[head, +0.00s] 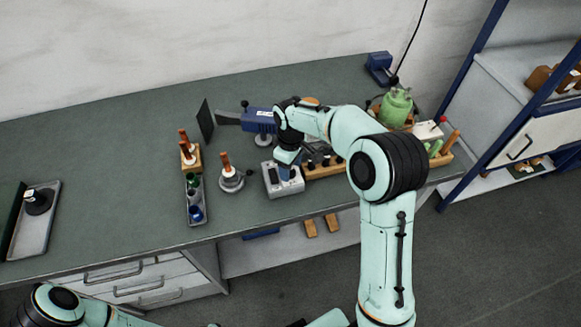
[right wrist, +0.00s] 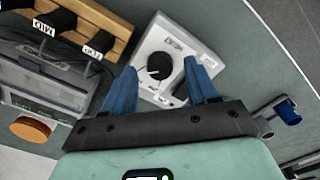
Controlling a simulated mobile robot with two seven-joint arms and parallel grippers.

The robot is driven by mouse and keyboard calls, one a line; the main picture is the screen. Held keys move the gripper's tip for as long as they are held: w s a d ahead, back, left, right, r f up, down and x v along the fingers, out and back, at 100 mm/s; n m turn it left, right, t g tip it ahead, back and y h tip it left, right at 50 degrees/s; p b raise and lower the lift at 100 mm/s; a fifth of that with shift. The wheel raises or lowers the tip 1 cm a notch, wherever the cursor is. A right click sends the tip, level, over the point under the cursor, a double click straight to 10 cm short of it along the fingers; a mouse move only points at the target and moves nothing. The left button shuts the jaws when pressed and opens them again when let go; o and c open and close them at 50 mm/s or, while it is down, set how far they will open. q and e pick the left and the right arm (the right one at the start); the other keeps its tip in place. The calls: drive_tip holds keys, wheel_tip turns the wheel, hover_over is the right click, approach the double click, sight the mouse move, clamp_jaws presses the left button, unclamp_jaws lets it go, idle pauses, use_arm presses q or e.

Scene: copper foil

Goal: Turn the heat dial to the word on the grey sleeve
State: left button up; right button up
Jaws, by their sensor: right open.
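The heat dial is a round black knob (right wrist: 159,66) with a pale pointer mark on a light grey control box (right wrist: 178,42). The box (head: 270,180) also shows in the head view, near the bench's front edge. My right gripper (head: 287,170) points down over it and hides its dial there. In the right wrist view its blue fingers (right wrist: 161,72) are open, apart on either side of the knob. Dark sleeves with white word labels (right wrist: 92,45) stand in a wooden rack (right wrist: 118,18) beside the box.
The bench's left middle is clear.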

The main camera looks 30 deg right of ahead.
sight(291, 171)
use_arm(q)
drive_tip(key=shift+w+r+p, duration=0.7)
drive_tip(key=shift+w+r, duration=0.25)
drive_tip(key=shift+r, duration=0.05)
use_arm(e)
wheel_tip(291, 171, up, 12)
drive_tip(key=shift+r, duration=0.15)
use_arm(q)
drive_tip(key=shift+s, duration=0.1)
